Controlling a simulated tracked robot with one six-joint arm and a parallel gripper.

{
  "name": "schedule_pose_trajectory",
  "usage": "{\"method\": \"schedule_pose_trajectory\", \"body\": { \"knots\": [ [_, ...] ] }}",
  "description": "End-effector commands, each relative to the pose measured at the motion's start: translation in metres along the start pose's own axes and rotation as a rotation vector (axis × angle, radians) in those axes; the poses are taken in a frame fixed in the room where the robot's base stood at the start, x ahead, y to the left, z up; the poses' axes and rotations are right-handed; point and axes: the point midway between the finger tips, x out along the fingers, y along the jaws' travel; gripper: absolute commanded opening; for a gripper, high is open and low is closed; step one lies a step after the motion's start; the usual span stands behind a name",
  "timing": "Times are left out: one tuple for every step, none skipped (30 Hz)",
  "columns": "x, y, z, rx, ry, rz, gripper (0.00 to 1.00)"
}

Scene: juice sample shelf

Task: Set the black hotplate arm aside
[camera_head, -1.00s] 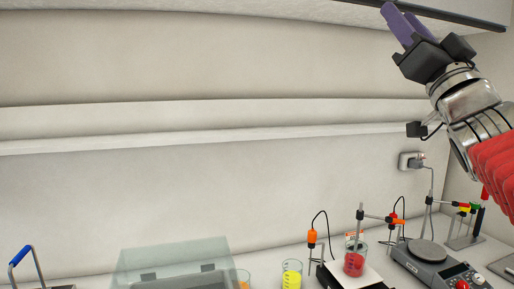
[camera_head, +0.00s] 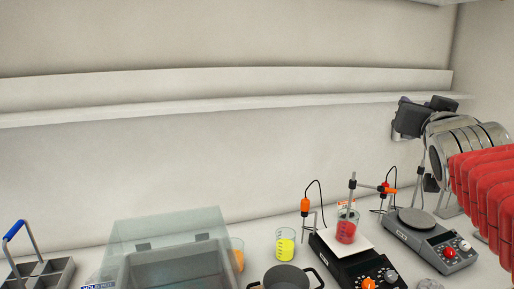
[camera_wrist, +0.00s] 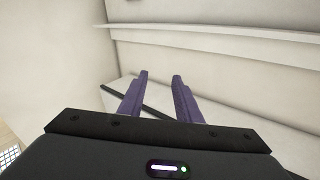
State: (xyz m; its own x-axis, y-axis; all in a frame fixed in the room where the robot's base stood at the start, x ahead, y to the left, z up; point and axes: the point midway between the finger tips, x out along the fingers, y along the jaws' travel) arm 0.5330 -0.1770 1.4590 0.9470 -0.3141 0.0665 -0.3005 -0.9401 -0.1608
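The black hotplate (camera_head: 339,266) stands on the bench at the lower right in the head view, with a white top and a beaker of red liquid (camera_head: 346,229) on it. A thin upright rod beside the beaker bears a horizontal arm with a black clamp (camera_head: 353,184), which reaches right towards an orange-red probe (camera_head: 386,188). My gripper (camera_wrist: 161,77) is open and empty, its two purple fingers apart in the wrist view. In the head view its dark body is above and right of the hotplate, well clear of it, and the fingers are mostly hidden.
A grey hotplate (camera_head: 428,247) stands to the right, below my arm. A black pot (camera_head: 285,277), a yellow beaker (camera_head: 285,243), a lidded clear box (camera_head: 168,232) and a blue-handled rack (camera_head: 45,270) stand leftward. A white shelf (camera_head: 230,102) runs along the wall.

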Motion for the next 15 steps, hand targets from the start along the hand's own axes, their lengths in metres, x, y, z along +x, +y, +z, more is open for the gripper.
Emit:
{"method": "schedule_pose_trajectory", "body": {
  "knots": [
    [-0.006,0.004,0.024,-0.015,-0.068,0.021,0.31],
    [-0.010,0.006,0.038,-0.027,-0.110,0.032,0.31],
    [-0.015,0.010,0.058,-0.043,-0.166,0.053,0.31],
    [-0.020,0.013,0.072,-0.056,-0.207,0.064,0.31],
    [-0.026,0.014,0.087,-0.068,-0.252,0.072,0.31],
    [-0.035,0.016,0.107,-0.084,-0.311,0.080,0.31],
    [-0.042,0.016,0.121,-0.095,-0.355,0.083,0.31],
    [-0.050,0.017,0.136,-0.107,-0.400,0.086,0.31],
    [-0.061,0.018,0.154,-0.123,-0.458,0.088,0.31],
    [-0.069,0.017,0.168,-0.134,-0.502,0.087,0.31],
    [-0.078,0.017,0.182,-0.145,-0.545,0.084,0.31],
    [-0.091,0.016,0.199,-0.161,-0.602,0.080,0.31],
    [-0.101,0.015,0.212,-0.170,-0.645,0.075,0.31],
    [-0.111,0.015,0.225,-0.181,-0.687,0.069,0.31],
    [-0.126,0.013,0.241,-0.194,-0.741,0.058,0.31]
  ]
}}
